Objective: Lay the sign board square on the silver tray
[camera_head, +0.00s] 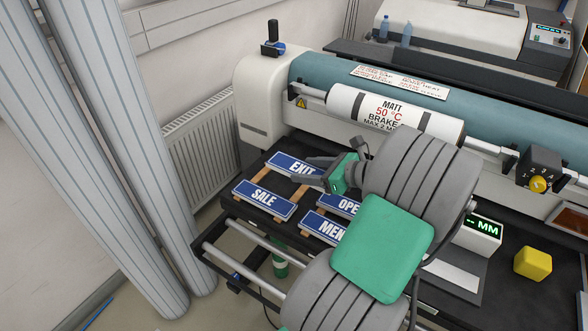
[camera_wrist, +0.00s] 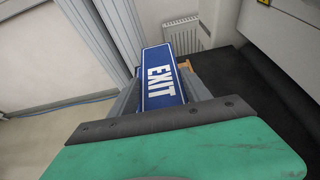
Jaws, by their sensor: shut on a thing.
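The blue EXIT sign board (camera_head: 291,165) has white lettering and lies at the back left of the black bench, at the level of the other signs. My gripper (camera_head: 314,172) is shut on its right end. In the wrist view the EXIT board (camera_wrist: 162,75) runs lengthwise away between my fingers (camera_wrist: 163,92). I cannot tell whether the board is touching the wooden slats or just above them. No silver tray shows clearly. A pale flat plate (camera_head: 449,275) lies right of my arm, partly hidden by it, and I cannot tell if it is the tray.
Signs reading SALE (camera_head: 264,199), OPEN (camera_head: 345,206) and MENU (camera_head: 326,228) lie close by on slats. A laminator roll (camera_head: 395,112) stands behind. A MM readout (camera_head: 482,228) and a yellow block (camera_head: 533,263) are at right. A rail (camera_head: 240,262) runs along the front.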

